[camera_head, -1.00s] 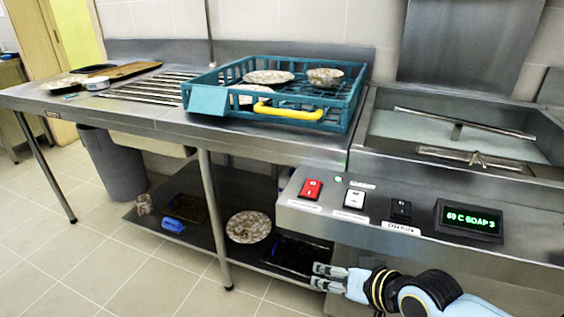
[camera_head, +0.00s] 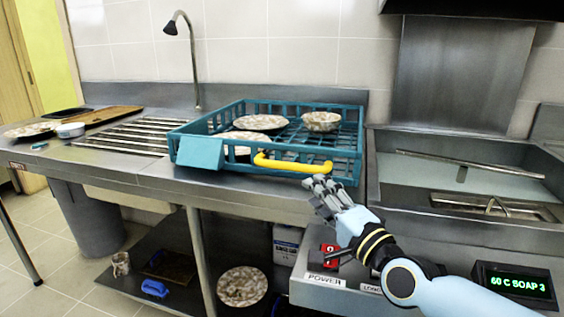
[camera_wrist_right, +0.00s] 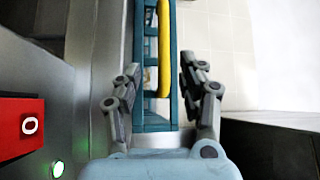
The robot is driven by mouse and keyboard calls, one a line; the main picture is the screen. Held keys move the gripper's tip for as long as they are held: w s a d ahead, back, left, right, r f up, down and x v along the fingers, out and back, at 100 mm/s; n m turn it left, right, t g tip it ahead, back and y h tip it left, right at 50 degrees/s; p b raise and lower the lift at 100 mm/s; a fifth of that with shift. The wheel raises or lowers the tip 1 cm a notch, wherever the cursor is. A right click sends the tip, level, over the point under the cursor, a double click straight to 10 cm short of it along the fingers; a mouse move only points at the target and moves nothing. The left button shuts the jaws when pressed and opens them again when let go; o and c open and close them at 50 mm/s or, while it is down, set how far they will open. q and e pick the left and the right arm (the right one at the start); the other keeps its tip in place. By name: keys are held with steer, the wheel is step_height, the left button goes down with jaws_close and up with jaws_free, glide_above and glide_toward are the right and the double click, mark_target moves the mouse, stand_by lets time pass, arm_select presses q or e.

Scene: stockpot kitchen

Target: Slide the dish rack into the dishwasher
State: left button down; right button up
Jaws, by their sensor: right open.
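The teal dish rack (camera_head: 345,165) stands on the steel counter left of the dishwasher (camera_head: 440,165). Plates and a bowl (camera_head: 321,121) sit in it, and a yellow handle (camera_head: 292,166) runs along its front side. My right gripper (camera_head: 318,186) is open and empty, just in front of the rack's front right corner, near the handle's right end. In the right wrist view the rack's teal edge (camera_wrist_right: 150,110) and yellow handle (camera_wrist_right: 164,50) show between the open fingers (camera_wrist_right: 160,92); no contact is clear. My left gripper is out of view.
The dishwasher's front panel holds a red switch (camera_head: 329,256) and a green display (camera_head: 514,283). A faucet (camera_head: 184,55) stands behind the counter. A ridged drainboard (camera_head: 125,137), cutting board (camera_head: 105,115) and white bowl (camera_head: 70,130) lie to the left. A lower shelf holds a plate (camera_head: 242,286).

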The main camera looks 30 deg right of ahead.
mark_target(295, 170)
steer(key=w, duration=0.3)
steer(key=w+r, duration=0.1)
steer(key=w, duration=0.2)
steer(key=w+d, duration=0.1)
steer(key=w, duration=0.2)
steer(key=shift+w+r+b, duration=0.1)
steer(key=shift+r+b, duration=0.2)
steer(key=shift+b, duration=0.1)
steer(key=shift+w, duration=0.35)
steer(key=shift+w+r, duration=0.15)
steer(key=shift+w, duration=0.2)
steer(key=c, duration=0.8)
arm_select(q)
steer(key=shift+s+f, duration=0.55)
arm_select(e)
jaws_close()
